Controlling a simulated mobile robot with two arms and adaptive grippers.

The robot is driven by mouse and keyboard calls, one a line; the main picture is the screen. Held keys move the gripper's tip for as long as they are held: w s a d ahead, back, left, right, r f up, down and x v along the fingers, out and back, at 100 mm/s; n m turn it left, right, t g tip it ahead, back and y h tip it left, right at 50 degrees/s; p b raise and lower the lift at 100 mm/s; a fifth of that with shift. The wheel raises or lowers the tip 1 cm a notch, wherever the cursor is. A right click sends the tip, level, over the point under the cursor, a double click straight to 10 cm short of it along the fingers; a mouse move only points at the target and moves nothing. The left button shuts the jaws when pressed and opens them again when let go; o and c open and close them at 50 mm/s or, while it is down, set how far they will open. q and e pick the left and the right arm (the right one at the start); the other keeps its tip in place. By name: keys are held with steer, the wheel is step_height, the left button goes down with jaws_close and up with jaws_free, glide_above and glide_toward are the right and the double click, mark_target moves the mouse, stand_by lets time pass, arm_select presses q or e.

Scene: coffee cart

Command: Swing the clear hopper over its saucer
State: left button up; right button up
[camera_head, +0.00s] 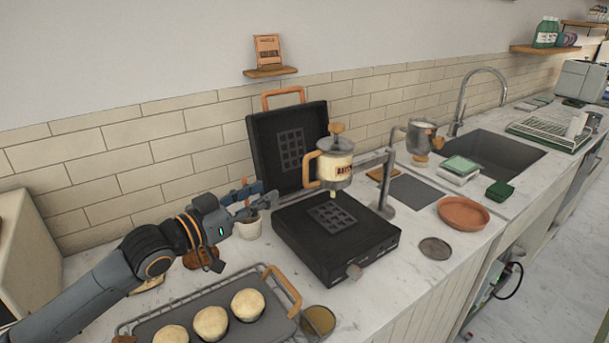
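My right gripper is not in view.
The waffle iron's lid (290,148) stands raised behind the plate. A wire-rimmed tray (190,310) with several pale buns is at the front left. A grey disc (435,248) lies near the saucer. A metal jug (421,140) and sink (495,155) are behind.

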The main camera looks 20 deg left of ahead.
mark_target(304, 173)
arm_select(q)
steer(key=p+x, duration=0.1)
steer(key=x, duration=0.3)
steer(key=p+x, duration=0.1)
steer(key=x, duration=0.3)
steer(key=p+x, duration=0.1)
steer(key=x, duration=0.3)
steer(key=shift+d+r, duration=0.25)
steer(key=shift+d, duration=0.05)
steer(key=shift+w+d+f, duration=0.1)
steer(key=shift+w+f, duration=0.05)
steer(key=shift+w, duration=0.25)
steer(key=shift+c, duration=0.2)
jaws_close()
